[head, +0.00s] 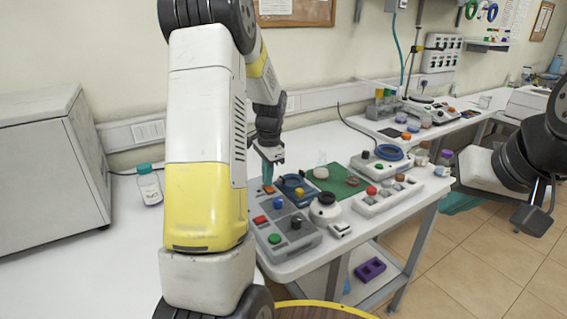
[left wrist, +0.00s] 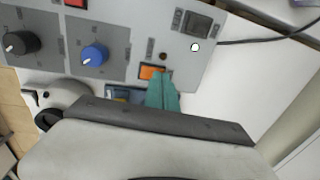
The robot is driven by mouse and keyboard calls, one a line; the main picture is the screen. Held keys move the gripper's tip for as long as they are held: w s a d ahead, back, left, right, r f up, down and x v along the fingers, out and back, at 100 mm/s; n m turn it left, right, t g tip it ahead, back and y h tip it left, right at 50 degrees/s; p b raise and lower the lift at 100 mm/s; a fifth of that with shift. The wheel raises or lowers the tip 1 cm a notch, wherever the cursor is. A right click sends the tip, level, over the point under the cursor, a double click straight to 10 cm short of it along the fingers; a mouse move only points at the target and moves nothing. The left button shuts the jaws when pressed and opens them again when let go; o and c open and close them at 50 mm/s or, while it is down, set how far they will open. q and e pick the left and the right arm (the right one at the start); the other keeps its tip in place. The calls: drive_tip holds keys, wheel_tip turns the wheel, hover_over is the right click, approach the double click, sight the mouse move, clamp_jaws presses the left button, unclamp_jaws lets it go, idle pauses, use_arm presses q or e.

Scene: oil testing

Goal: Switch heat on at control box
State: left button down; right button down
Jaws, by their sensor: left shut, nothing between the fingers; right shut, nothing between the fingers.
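The control box (head: 308,240) is a grey panel on the near end of the bench. It carries a red button (head: 260,220), a green button (head: 275,239), a black knob (head: 296,222), a blue knob (head: 278,203) and an orange switch (head: 268,189). The left wrist view shows the orange switch (left wrist: 152,72), a dark rocker switch (left wrist: 197,24) and a small white light (left wrist: 196,47). My left gripper (head: 267,183) is shut and empty, its teal fingertips (left wrist: 161,78) at the orange switch's edge; contact is unclear. My right gripper (head: 460,203) appears shut, away from the bench at right.
A black-topped round device (head: 325,205) stands right of the box. A green mat (head: 337,182) and a multi-button box (head: 388,196) lie farther right. A teal-capped bottle (head: 149,186) and a large grey cabinet (head: 50,170) stand left. A cable (left wrist: 270,39) runs from the box.

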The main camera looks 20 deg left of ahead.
use_arm(q)
drive_tip(key=shift+f, duration=0.25)
drive_tip(key=shift+a+f, duration=0.15)
drive_tip(key=shift+f, duration=0.1)
idle(0.3)
drive_tip(key=shift+s+d+r, duration=0.15)
drive_tip(key=shift+s+d, duration=0.35)
drive_tip(key=shift+d, duration=0.15)
drive_tip(key=shift+r, duration=0.15)
wheel_tip(320, 180, up, 14)
drive_tip(key=s+d, duration=0.1)
drive_tip(key=shift+d, duration=0.15)
